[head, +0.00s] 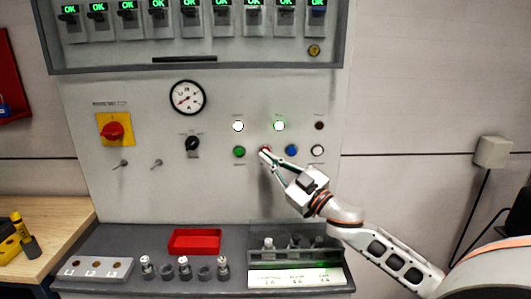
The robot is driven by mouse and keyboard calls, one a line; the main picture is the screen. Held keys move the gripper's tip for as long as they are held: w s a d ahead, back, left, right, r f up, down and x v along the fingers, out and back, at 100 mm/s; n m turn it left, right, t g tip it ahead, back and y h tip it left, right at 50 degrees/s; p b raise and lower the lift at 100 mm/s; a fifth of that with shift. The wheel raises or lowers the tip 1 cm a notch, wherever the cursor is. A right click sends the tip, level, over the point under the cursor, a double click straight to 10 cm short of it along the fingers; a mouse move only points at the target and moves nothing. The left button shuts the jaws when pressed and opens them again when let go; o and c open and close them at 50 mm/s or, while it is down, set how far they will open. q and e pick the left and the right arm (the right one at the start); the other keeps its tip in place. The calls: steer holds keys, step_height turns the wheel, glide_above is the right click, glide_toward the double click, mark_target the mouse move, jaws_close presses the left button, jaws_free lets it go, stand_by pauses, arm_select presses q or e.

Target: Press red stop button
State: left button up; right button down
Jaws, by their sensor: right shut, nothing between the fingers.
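The red stop button (266,149) sits in the lower row of round buttons on the grey panel, between a green button (239,152) and a blue button (292,150). My right gripper (264,153) comes in from the lower right, shut and empty. Its fingertips are at the red button and cover its lower part. I cannot tell whether they touch it or whether it is pushed in. My left gripper is out of view.
A white button (317,151) is right of the blue one. A red-yellow rotary switch (113,130), a black knob (192,144) and a gauge (188,98) are on the panel's left. A red tray (195,252) lies on the shelf below.

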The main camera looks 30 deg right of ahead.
steer(key=shift+w+d, duration=0.1)
steer(key=shift+w, duration=0.05)
steer(key=shift+w+d, duration=0.1)
steer(key=shift+w, duration=0.15)
steer(key=shift+w+d+p, duration=0.25)
steer(key=shift+w+p, duration=0.1)
stand_by(1.0)
steer(key=shift+s, duration=0.1)
stand_by(0.3)
steer(key=shift+s+a+p, duration=0.4)
steer(key=shift+s+a, duration=0.05)
steer(key=shift+s, duration=0.15)
steer(key=shift+s, duration=0.1)
